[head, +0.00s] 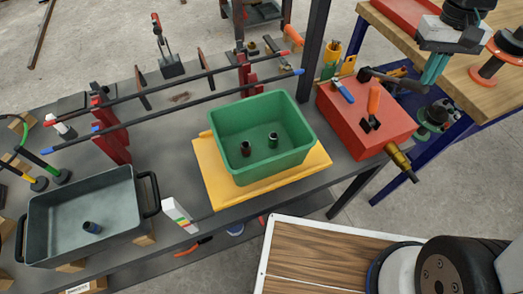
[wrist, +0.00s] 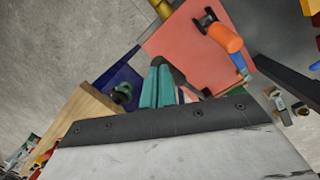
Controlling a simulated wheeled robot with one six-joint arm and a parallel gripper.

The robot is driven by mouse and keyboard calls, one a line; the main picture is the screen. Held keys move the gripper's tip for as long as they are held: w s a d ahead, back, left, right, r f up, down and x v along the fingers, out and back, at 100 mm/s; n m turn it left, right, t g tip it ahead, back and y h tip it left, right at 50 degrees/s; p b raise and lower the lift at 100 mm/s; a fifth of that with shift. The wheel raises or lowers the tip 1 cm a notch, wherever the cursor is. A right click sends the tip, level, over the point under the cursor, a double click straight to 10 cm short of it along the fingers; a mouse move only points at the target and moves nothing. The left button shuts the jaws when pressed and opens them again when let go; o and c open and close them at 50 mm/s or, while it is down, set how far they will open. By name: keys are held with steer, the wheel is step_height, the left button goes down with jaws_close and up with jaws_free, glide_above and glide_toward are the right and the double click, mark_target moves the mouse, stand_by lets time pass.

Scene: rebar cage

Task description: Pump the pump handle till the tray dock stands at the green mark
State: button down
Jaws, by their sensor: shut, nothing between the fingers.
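My gripper (head: 434,72) is shut and empty, its teal fingers together; they also show in the wrist view (wrist: 158,88). It hangs above and right of the red pump box (head: 350,128). A dark lever (head: 386,80), which looks like the pump handle, lies across the box's far side toward my fingers. In the wrist view a dark bar (wrist: 180,74) shows beside the fingertips; contact cannot be told. The yellow platform (head: 207,172), probably the tray dock, carries a green bin (head: 228,150). A white marker card (head: 179,213) with green, yellow and red bands stands at its left.
A grey tray (head: 122,198) sits at the left of the bench. Rebars (head: 150,117) run across red stands. A wooden workbench (head: 495,85) is at right.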

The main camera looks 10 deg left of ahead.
stand_by(0.3)
steer(key=shift+s+d+f, duration=0.15)
steer(key=shift+s+f, duration=0.15)
steer(key=shift+f, duration=0.45)
steer(key=shift+s+d+f, duration=0.2)
steer(key=shift+f, duration=0.35)
steer(key=shift+s+d+f, duration=0.1)
steer(key=shift+s+f, duration=0.1)
steer(key=shift+f, duration=0.6)
steer(key=shift+s+d+f, duration=0.1)
steer(key=shift+s+f, duration=0.05)
steer(key=shift+f, duration=0.4)
